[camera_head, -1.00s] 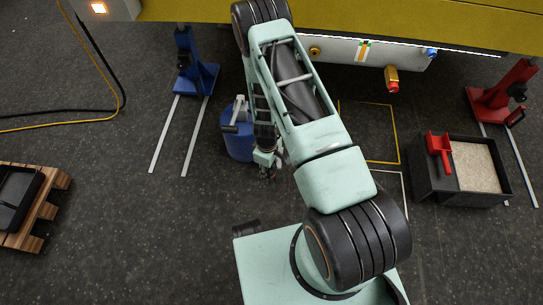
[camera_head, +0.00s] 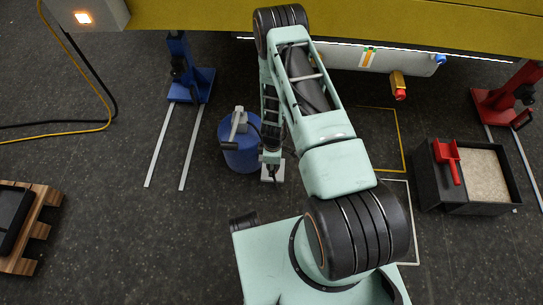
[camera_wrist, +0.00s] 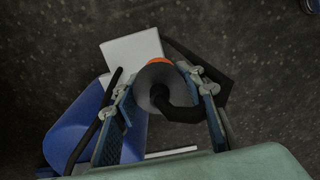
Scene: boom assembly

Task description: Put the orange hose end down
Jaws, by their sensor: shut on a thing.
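The orange hose end (camera_wrist: 158,63) shows in the wrist view as an orange rim on a dark grey round fitting, with a black hose curving off to the right. My gripper (camera_wrist: 160,88) has its two fingers on either side of this fitting and is shut on it. In the head view my gripper (camera_head: 272,168) points down in front of the blue drum, over a small pale plate (camera_head: 265,178). The hose end is too small to make out there. The pale plate (camera_wrist: 132,48) lies beyond the fitting in the wrist view; I cannot tell whether they touch.
The blue drum (camera_head: 240,155) stands close to the left of my gripper; it also shows in the wrist view (camera_wrist: 70,128). A blue stand (camera_head: 190,82) is behind it. A black sand box (camera_head: 435,190) with a red scoop (camera_head: 447,157) is at right.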

